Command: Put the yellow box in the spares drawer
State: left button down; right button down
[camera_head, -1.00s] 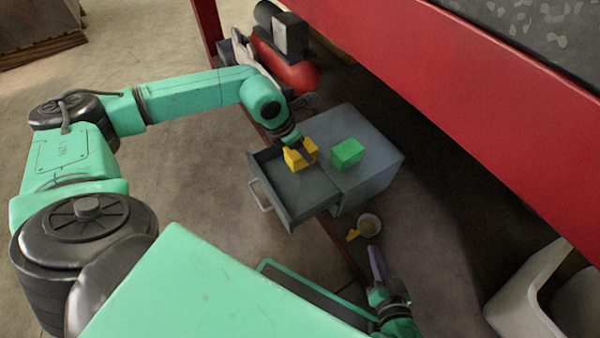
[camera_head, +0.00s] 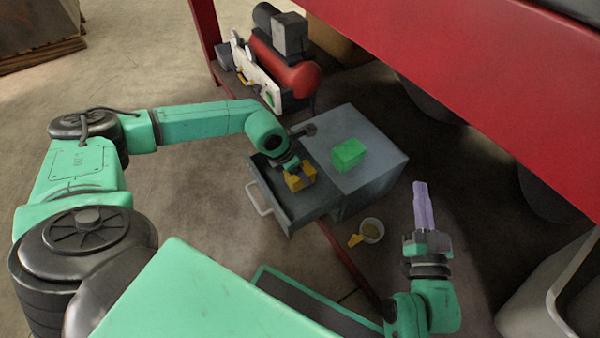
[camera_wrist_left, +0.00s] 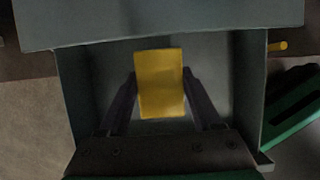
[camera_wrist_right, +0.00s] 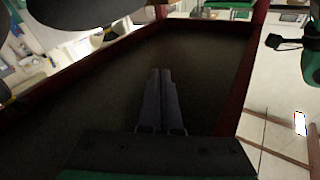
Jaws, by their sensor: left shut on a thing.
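The yellow box (camera_head: 300,180) is between the fingers of my left gripper (camera_head: 298,172), over the open drawer (camera_head: 308,214) of the grey cabinet. The left wrist view shows the yellow box (camera_wrist_left: 159,80) pinched between both fingertips, with the drawer walls around it. I cannot tell whether the box touches the drawer floor. My right gripper (camera_head: 421,204) is empty, its fingers together, to the right of the cabinet. The right wrist view also shows the right gripper's fingers (camera_wrist_right: 162,90) closed side by side.
A green box (camera_head: 348,154) sits on top of the grey cabinet (camera_head: 375,178). A small cup (camera_head: 372,230) and a small yellow piece (camera_head: 355,240) are in front of it. A red compressor (camera_head: 292,76) stands behind. A red beam (camera_head: 450,65) crosses overhead at right.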

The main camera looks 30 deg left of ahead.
pick_arm(q)
jog(key=shift+f, duration=0.25)
pick_arm(e)
jog(key=shift+w+d+r+t, duration=0.1)
jog(key=shift+w+r+t, duration=0.1)
jog(key=shift+r, duration=0.35)
jog(key=shift+w+r+t, duration=0.15)
jog(key=shift+r+t, duration=0.05)
jog(key=shift+r, duration=0.35)
jog(key=shift+r, duration=0.25)
pick_arm(q)
jog(key=shift+c, duration=0.3)
grip_release()
pick_arm(e)
jog(key=shift+r, duration=0.1)
jog(key=shift+w, duration=0.1)
